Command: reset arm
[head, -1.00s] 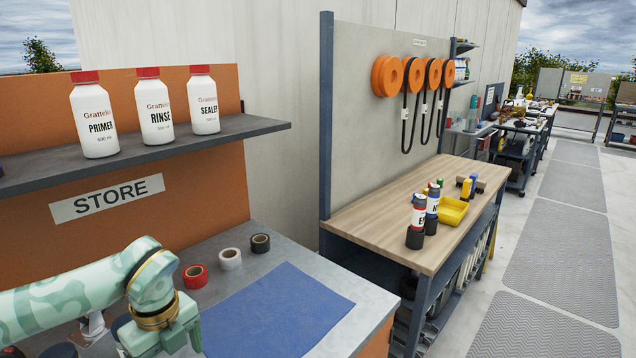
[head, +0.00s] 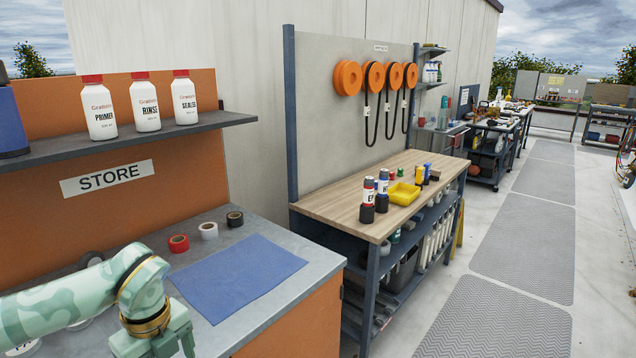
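My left arm comes in at the lower left of the head view. Its camouflage-green wrist has a brass ring, and the green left gripper (head: 172,346) hangs at the bottom edge in front of the grey counter. The gripper's lower part is cut off by the frame, so I cannot tell whether it is open or shut. It is left of and in front of the blue mat (head: 240,275). My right arm and gripper are not in view.
A red (head: 179,243), a white (head: 209,230) and a black tape roll (head: 235,218) lie behind the mat. Three white bottles (head: 144,102) stand on the shelf (head: 55,149). A wooden bench (head: 330,203) holds a yellow bin (head: 404,193).

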